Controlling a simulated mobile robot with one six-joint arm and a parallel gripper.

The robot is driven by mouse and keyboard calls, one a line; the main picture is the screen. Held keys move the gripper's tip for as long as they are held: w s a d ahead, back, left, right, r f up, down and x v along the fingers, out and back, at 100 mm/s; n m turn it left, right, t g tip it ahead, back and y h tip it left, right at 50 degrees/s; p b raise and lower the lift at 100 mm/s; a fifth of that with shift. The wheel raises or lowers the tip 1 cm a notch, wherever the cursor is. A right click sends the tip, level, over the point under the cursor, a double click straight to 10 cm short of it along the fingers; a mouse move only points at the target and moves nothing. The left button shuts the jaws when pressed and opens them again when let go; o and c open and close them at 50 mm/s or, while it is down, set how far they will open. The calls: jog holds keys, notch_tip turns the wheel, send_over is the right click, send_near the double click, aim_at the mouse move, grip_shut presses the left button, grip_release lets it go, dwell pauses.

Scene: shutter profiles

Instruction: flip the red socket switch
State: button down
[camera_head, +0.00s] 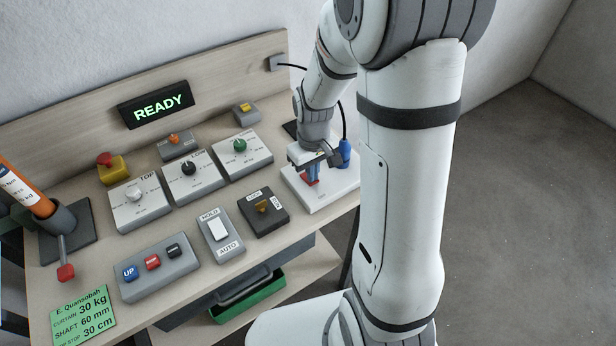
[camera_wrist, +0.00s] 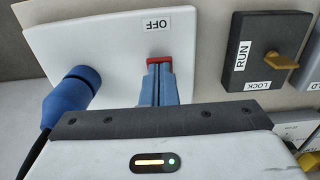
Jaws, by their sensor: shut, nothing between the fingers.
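The red socket switch (camera_wrist: 156,59) is on a white socket plate (camera_wrist: 110,45), beside a label reading OFF. My gripper (camera_wrist: 159,72) is shut with nothing between its fingers, and its blue-grey fingertips are right at the switch, covering part of it. I cannot tell whether they touch it. In the head view my gripper (camera_head: 313,174) is over the white plate (camera_head: 325,197), with some red of the switch (camera_head: 309,182) showing beside the fingers. A blue plug (camera_wrist: 72,92) with a black cable sits in the same plate, left of the fingers in the wrist view.
A dark RUN/LOCK box (camera_wrist: 262,50) with an orange-yellow knob is to the right in the wrist view. In the head view, a HOLD/AUTO rocker (camera_head: 219,233), three dial boxes and a button box (camera_head: 155,268) stand on the bench. A display (camera_head: 156,105) reads READY.

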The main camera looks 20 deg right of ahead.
jog(key=shift+f+b, duration=0.3)
jog(key=shift+f, duration=0.15)
jog(key=shift+r, duration=0.2)
jog(key=shift+r+p, duration=2.5)
jog(key=shift+r, duration=0.9)
jog(key=shift+r, duration=0.1)
jog(key=s+r+m+t, duration=0.3)
jog(key=s+r, duration=1.1)
jog(key=shift+s+a+r+m+b, duration=0.2)
jog(key=shift+s+r+m+b, duration=0.1)
jog(key=shift+r+b, duration=0.1)
